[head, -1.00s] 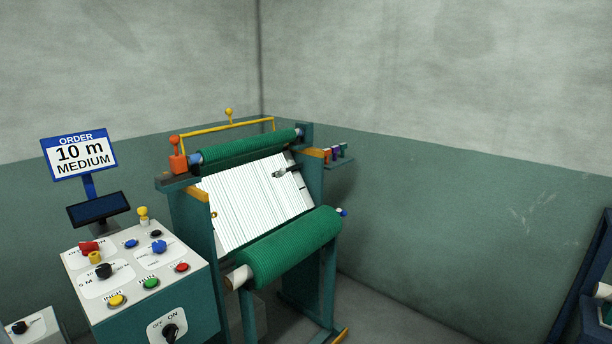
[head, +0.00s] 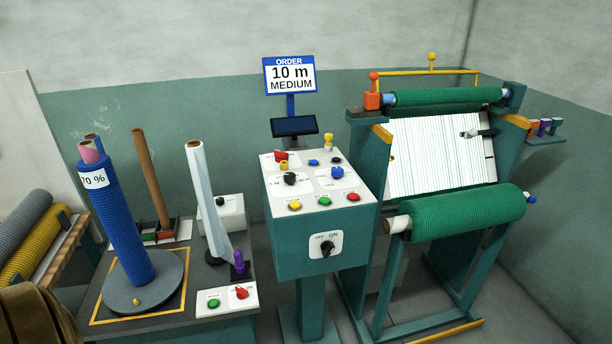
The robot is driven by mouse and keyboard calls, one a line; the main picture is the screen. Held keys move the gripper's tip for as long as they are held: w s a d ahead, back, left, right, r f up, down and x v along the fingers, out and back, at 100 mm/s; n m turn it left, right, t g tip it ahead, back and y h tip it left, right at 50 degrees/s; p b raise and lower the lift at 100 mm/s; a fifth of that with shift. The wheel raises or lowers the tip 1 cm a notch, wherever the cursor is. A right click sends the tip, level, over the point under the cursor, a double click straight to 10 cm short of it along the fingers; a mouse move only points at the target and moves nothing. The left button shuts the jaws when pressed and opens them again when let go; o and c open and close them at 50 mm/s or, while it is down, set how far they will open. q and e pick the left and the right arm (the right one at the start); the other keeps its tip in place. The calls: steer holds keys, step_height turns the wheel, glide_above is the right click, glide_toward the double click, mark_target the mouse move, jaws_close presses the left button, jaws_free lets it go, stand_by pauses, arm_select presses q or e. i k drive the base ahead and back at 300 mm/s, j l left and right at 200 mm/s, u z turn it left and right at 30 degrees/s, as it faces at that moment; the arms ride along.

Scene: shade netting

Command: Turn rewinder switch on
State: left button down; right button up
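The console (head: 290,262) is a teal box with a white sloped top, left of the rewinder frame with its green net rolls (head: 467,213). On its front, a black rotary switch (head: 327,248) sits on a white plate marked OFF and ON; which mark it points to is too small to tell. No label naming the rewinder is readable. Neither of my grippers is in view.
A sign (head: 290,77) reads ORDER 10 m MEDIUM above a dark screen (head: 294,126). A blue net roll (head: 117,225) stands on a grey turntable (head: 172,284) at left. A brown ribbed object (head: 35,318) fills the bottom left corner. Floor shows between console and rewinder.

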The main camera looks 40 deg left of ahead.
mark_target(279, 156)
steer(key=u, duration=1.3)
steer(key=i+l+u, duration=0.15)
steer(key=i+u, duration=0.2)
steer(key=i, duration=0.1)
